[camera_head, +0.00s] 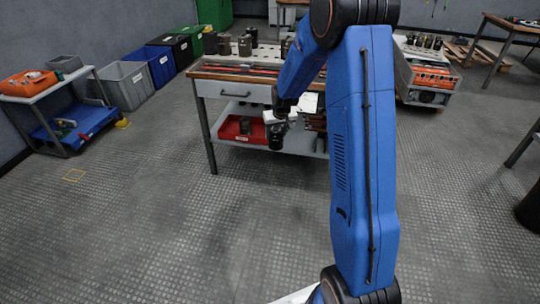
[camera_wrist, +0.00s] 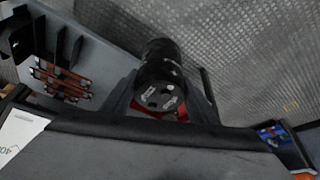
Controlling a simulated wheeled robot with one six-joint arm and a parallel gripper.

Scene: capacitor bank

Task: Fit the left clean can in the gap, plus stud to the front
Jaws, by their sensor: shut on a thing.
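My gripper (camera_head: 279,122) hangs low in front of the workbench. It is shut on a dark cylindrical can (camera_wrist: 161,77). In the wrist view the can's round end faces the camera between the two fingers, with small light marks on it. I cannot tell which mark is the plus stud. The can also shows in the head view (camera_head: 276,138). Several other cans stand on the bench top, among them a dark greenish can (camera_head: 210,43), a brownish can (camera_head: 224,45) and another can (camera_head: 245,46). The gap cannot be made out; my arm hides part of the bench.
The workbench (camera_head: 235,88) has a lower shelf with a red bin (camera_head: 242,128). A cart (camera_head: 430,78) stands to the right. Several bins, including a grey bin (camera_head: 126,86), line the left wall near a small rack (camera_head: 45,97). The floor in front is clear.

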